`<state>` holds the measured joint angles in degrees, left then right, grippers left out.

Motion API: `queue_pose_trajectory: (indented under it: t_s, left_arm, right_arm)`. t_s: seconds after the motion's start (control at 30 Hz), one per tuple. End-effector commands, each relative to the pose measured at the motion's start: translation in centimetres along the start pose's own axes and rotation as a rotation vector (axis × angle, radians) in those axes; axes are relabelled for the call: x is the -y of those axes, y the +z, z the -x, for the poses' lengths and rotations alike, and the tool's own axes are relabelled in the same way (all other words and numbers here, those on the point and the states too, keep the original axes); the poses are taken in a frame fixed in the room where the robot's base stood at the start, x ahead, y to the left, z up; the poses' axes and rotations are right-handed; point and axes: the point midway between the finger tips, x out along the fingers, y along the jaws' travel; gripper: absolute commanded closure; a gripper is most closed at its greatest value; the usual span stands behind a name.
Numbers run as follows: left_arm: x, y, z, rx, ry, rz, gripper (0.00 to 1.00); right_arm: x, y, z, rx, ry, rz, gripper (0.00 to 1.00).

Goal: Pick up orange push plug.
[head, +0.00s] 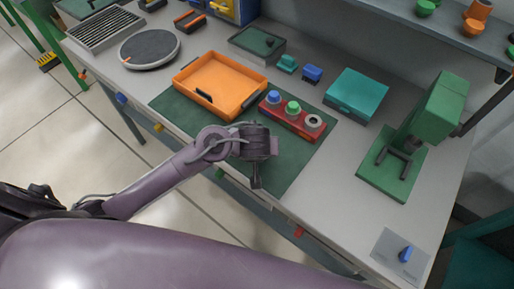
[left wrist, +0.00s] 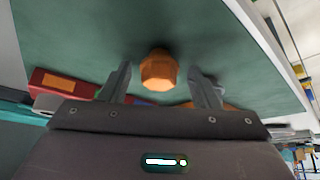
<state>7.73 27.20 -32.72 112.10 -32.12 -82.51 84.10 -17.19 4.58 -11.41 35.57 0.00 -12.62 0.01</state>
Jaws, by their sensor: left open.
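The orange push plug (left wrist: 158,70) shows in the left wrist view as a short faceted knob on the green mat (left wrist: 200,30). My left gripper (left wrist: 160,80) is open, with one finger on each side of the plug and a visible gap on both sides. In the head view my left gripper (head: 256,184) points down over the green mat (head: 290,165), in front of the red block (head: 291,122). The plug is hidden there behind the gripper. My right gripper is not in view.
The red block holds a blue plug (head: 273,97), a green plug (head: 293,107) and a grey ring (head: 314,122). An orange tray (head: 205,105) lies behind the left arm. A teal box (head: 356,94) and a green press (head: 390,172) stand to the right. The front right tabletop is mostly clear.

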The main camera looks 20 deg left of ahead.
Motion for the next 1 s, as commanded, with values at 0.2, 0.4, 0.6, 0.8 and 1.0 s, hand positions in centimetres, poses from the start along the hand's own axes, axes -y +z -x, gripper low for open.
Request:
queue_pose_trajectory:
  t_s: [0.2, 0.4, 0.6, 0.8, 1.0]
  left_arm:
    - [0.0, 0.0, 0.0, 0.000, 0.001, 0.000, 0.46]
    - [0.0, 0.0, 0.0, 0.000, 0.001, 0.000, 0.73]
    - [0.0, 0.0, 0.0, 0.000, 0.001, 0.000, 0.87]
    - [-0.1, -0.1, 0.2, 0.000, 0.002, 0.001, 0.87]
    - [-0.2, -1.0, 1.9, 0.001, 0.006, 0.004, 0.87]
  right_arm:
    - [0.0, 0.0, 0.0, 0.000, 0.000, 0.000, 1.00]
    - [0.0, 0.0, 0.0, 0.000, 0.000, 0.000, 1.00]
    - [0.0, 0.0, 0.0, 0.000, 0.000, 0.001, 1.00]
    - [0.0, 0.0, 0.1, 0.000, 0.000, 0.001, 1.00]
    - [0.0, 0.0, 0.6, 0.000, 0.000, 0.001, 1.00]
